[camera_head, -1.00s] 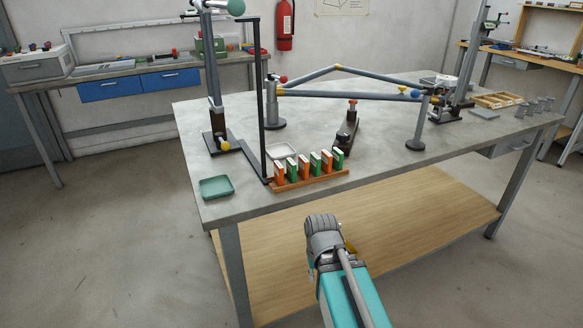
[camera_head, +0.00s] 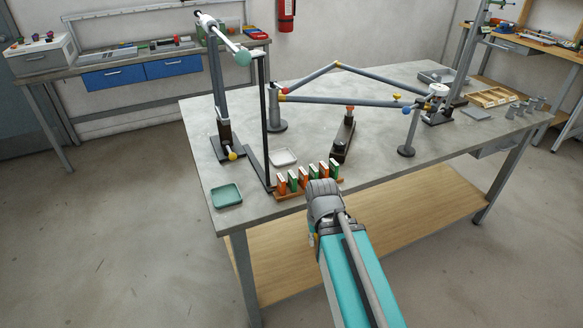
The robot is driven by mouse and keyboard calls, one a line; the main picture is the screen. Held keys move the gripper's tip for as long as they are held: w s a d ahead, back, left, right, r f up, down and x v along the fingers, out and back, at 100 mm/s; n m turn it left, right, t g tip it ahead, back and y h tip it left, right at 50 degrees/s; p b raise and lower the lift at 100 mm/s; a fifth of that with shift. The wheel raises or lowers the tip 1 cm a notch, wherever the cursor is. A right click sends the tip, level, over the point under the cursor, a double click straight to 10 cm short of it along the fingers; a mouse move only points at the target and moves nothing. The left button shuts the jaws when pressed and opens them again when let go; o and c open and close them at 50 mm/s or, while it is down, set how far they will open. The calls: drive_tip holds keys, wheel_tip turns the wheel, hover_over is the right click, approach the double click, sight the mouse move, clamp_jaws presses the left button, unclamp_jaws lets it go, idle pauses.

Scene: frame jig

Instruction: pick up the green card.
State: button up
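Several slim cards stand upright in a row in a wooden rack (camera_head: 292,194) near the table's front edge. Green and orange ones alternate. One green card (camera_head: 293,181) is second from the left, another green card (camera_head: 313,171) is near the middle, and a third green card (camera_head: 335,169) is at the right end. I cannot tell which one is meant. My arm's grey wrist (camera_head: 325,200) is in front of the rack's right part and covers some of it in the picture. My gripper's fingers do not show; the wrist hides them.
A green tray (camera_head: 227,195) lies left of the rack, and a pale tray (camera_head: 284,157) behind it. A tall black post (camera_head: 265,120) stands at the rack's left end. Grey bars on stands (camera_head: 345,99) cross behind. A dark block (camera_head: 344,138) stands behind the rack's right end.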

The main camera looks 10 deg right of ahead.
wheel_tip(320, 180, up, 14)
drive_tip(key=p, duration=1.2)
drive_tip(key=shift+f, duration=0.15)
